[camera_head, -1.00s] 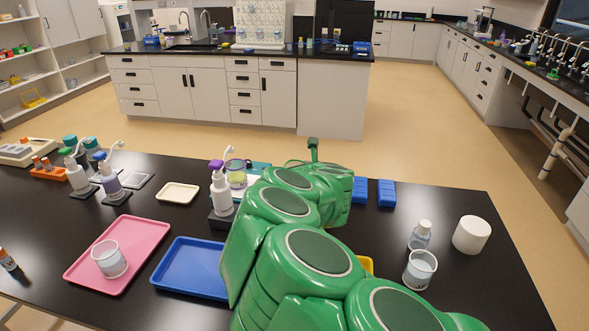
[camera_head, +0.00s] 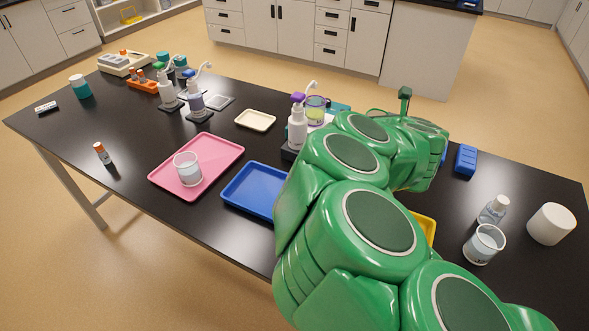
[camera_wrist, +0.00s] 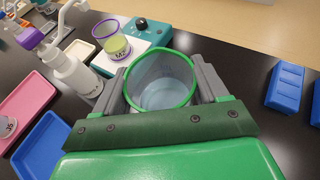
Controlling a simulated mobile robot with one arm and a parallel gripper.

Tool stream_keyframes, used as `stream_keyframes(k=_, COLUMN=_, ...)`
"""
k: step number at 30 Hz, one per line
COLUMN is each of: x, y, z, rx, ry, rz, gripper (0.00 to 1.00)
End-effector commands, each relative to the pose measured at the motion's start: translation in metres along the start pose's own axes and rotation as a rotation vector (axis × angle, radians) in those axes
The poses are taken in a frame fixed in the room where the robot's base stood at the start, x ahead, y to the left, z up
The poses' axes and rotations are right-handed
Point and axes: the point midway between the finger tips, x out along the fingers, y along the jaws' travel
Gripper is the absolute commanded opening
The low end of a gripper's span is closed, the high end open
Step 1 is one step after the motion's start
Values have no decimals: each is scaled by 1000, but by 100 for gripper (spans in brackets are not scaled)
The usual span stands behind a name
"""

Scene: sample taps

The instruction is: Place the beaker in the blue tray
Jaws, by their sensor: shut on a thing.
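My gripper (camera_wrist: 160,88) is shut on a clear beaker (camera_wrist: 163,96) with a green rim. In the wrist view the beaker sits between the two grey fingers, its open mouth facing the camera, with pale content inside. My green arm hides the gripper and this beaker in the head view. The blue tray (camera_head: 250,188) lies on the black table, left of my arm, which covers its right part. Its visible part is empty. The blue tray also shows at the lower left of the wrist view (camera_wrist: 42,150).
A pink tray (camera_head: 225,157) holding another beaker (camera_head: 187,169) lies left of the blue tray. A white bottle (camera_head: 297,128) and a cup (camera_head: 315,108) stand behind. At right are a beaker (camera_head: 483,245), a small bottle (camera_head: 493,210) and a white cylinder (camera_head: 551,224).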

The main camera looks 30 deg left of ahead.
Motion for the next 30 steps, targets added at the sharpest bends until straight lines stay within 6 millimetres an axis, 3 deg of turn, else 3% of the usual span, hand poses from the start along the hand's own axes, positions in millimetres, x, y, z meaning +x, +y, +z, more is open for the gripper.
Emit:
stream_keyframes(k=5, x=6, y=36, z=-8, rx=-37, ry=2, rz=98, gripper=22)
stream_keyframes(k=14, x=7, y=141, z=-28, rx=-159, ry=-3, rz=392, gripper=22)
stream_keyframes(k=18, x=-2, y=194, z=-39, rx=-224, ry=-3, rz=544, gripper=22)
stream_keyframes(k=24, x=-22, y=257, z=-52, rx=-304, ry=-2, rz=733, gripper=22)
stream_keyframes(k=30, x=-38, y=293, z=-60, rx=-351, ry=-2, rz=844, gripper=22)
